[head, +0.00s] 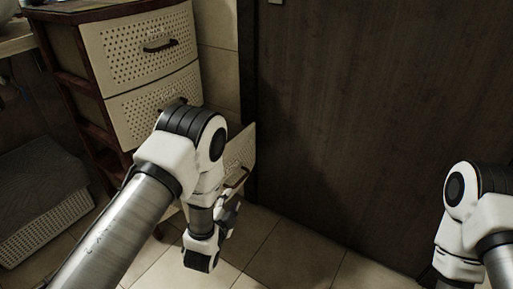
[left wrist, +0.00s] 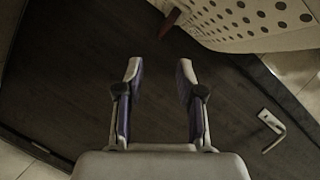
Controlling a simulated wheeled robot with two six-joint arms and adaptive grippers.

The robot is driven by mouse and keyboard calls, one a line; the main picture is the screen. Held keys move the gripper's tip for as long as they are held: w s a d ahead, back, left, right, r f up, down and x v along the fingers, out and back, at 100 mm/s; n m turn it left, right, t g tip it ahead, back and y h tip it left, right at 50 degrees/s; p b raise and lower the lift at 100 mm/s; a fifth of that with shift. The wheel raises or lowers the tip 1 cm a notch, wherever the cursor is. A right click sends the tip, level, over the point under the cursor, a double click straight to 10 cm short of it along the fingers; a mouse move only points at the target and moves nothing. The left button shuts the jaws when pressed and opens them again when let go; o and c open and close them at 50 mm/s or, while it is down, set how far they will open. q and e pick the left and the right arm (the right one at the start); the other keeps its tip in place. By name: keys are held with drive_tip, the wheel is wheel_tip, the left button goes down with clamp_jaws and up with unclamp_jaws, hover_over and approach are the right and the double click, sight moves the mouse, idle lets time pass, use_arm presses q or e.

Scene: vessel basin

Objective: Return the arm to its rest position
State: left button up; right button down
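My left arm (head: 183,160) reaches forward from the lower left in the head view, bent downward in front of a drawer cabinet. My left gripper (left wrist: 159,70) is open and empty in the left wrist view, its two fingers apart over a dark surface. In the head view it is small and partly hidden by my wrist. My right arm (head: 462,215) shows at the right edge of the head view; its gripper is out of the picture.
The cabinet has cream perforated drawers (head: 140,45). A lower drawer (head: 240,150) stands pulled out beside my left arm; a perforated front also shows in the left wrist view (left wrist: 250,22). A dark door (head: 370,110) rises behind. Tiled floor (head: 300,250) lies clear between the arms.

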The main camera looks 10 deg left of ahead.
use_arm(q)
drive_tip(key=s+a+f+n+g+y, duration=0.1)
drive_tip(key=s+a+f+n+g, duration=0.2)
drive_tip(key=s+f, duration=0.4)
drive_tip(key=s+a+f+n+g, duration=0.1)
drive_tip(key=s+a+f+g, duration=0.1)
drive_tip(key=s+f+g, duration=0.45)
drive_tip(key=s+f+n+g, duration=0.1)
drive_tip(key=s+n+g, duration=0.55)
drive_tip(key=s, duration=1.35)
wheel_tip(320, 180, up, 35)
drive_tip(key=n+p, duration=0.1)
drive_tip(key=p, duration=3.4)
drive_tip(key=shift+s+d+n+h, duration=0.15)
drive_tip(key=shift+d+n+h, duration=0.15)
drive_tip(key=shift+n+h, duration=0.1)
